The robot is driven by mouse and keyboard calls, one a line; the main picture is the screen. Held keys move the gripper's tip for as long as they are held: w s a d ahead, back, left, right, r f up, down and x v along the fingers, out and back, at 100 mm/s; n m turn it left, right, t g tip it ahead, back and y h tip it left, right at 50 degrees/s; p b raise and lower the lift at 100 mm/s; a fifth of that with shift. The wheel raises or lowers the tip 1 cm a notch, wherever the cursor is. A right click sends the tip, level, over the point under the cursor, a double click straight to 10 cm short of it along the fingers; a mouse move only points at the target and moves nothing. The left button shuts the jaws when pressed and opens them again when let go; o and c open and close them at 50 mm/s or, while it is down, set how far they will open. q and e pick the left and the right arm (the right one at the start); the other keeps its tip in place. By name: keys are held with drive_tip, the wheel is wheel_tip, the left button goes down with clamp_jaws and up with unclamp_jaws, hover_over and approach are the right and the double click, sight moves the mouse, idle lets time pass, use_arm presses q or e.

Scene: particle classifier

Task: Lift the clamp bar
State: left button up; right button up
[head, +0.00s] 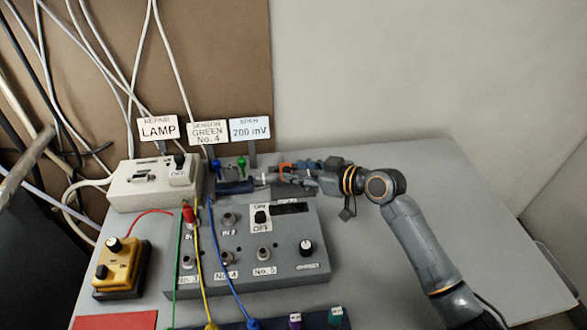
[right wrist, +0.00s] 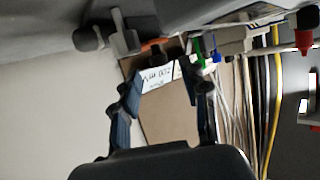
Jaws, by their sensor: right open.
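A dark blue bar (head: 235,187) lies at the back of the grey device, just left of my right gripper's tips. It may be the clamp bar, but I cannot tell for sure. My right gripper (head: 268,180) reaches in from the right, low behind the control box, and points left. In the right wrist view its fingers (right wrist: 165,85) are spread with nothing held between them. An orange part (head: 285,167) shows beside the fingers; it also shows in the right wrist view (right wrist: 153,42). My right gripper hides part of this area. My left gripper is out of view.
Blue (head: 217,167) and green (head: 241,164) plugs stand left of the gripper. A white lamp box (head: 130,195), grey control box (head: 285,255) and yellow box (head: 120,277) stand nearby. Cables cross the front. The right side of the table (head: 485,230) is clear.

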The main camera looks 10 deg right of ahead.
sight(286, 168)
drive_tip(key=shift+x, duration=1.15)
clamp_jaws()
